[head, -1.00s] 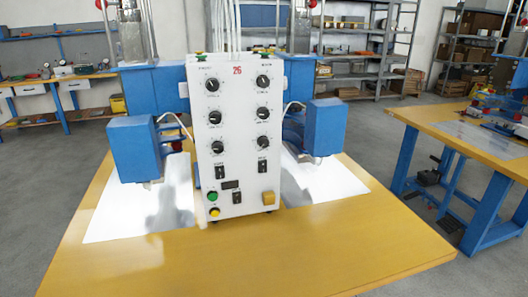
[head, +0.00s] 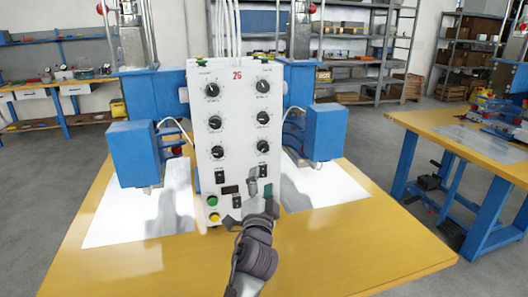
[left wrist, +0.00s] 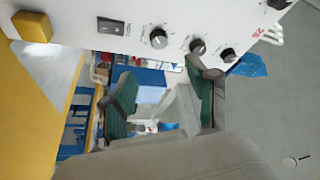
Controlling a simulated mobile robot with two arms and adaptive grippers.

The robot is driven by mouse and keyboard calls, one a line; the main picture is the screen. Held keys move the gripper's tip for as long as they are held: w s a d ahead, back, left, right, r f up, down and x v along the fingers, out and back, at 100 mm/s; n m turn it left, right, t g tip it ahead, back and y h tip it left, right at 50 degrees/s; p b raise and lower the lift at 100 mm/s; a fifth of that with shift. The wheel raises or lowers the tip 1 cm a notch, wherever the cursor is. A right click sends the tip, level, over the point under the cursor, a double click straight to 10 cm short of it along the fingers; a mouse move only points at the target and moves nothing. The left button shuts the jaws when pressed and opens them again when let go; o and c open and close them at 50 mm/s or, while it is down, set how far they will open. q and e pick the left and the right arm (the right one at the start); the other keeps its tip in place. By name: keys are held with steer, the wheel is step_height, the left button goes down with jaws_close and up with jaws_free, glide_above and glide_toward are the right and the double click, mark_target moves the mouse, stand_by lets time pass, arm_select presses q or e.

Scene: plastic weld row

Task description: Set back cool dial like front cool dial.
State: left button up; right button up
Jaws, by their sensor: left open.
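A white control panel (head: 238,140) marked 26 stands upright on the yellow table. It carries two columns of black dials, three in each. The left column has an upper (head: 212,90), a middle (head: 215,122) and a lower dial (head: 218,152); the right column has an upper (head: 264,86), a middle (head: 263,118) and a lower dial (head: 262,146). Their labels are too small to read, so I cannot tell which are the cool dials. My left gripper (head: 261,188) is open and empty before the panel's lower right. In the left wrist view its fingers (left wrist: 165,97) are apart, below a row of dials (left wrist: 197,46).
A switch (left wrist: 111,26) and a yellow block button (left wrist: 32,27) show on the panel in the left wrist view. Blue welding heads (head: 135,152) (head: 325,131) flank the panel above shiny sheets. Green (head: 212,201) and yellow buttons (head: 214,217) sit low on its left.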

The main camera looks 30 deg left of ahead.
mark_target(264, 149)
arm_select(q)
steer(key=p+x, duration=0.1)
steer(key=x, duration=1.2)
steer(key=shift+w+a, duration=0.1)
steer(key=shift+a, duration=0.05)
jaws_close()
steer(key=shift+r+p, duration=0.15)
steer(key=shift+p, duration=0.6)
steer(key=m+p, duration=0.3)
steer(key=p, duration=0.2)
steer(key=m+g+h+p, duration=0.1)
steer(key=m+p, duration=0.2)
steer(key=p, duration=0.3)
steer(key=m+g+h+p, duration=0.1)
steer(key=m+p, duration=0.2)
steer(key=p, duration=0.3)
steer(key=shift+r, duration=0.35)
steer(key=shift+f+m+g+h+p, duration=0.3)
steer(key=shift+m+g+p, duration=0.3)
steer(key=shift+m+p, duration=0.3)
jaws_free()
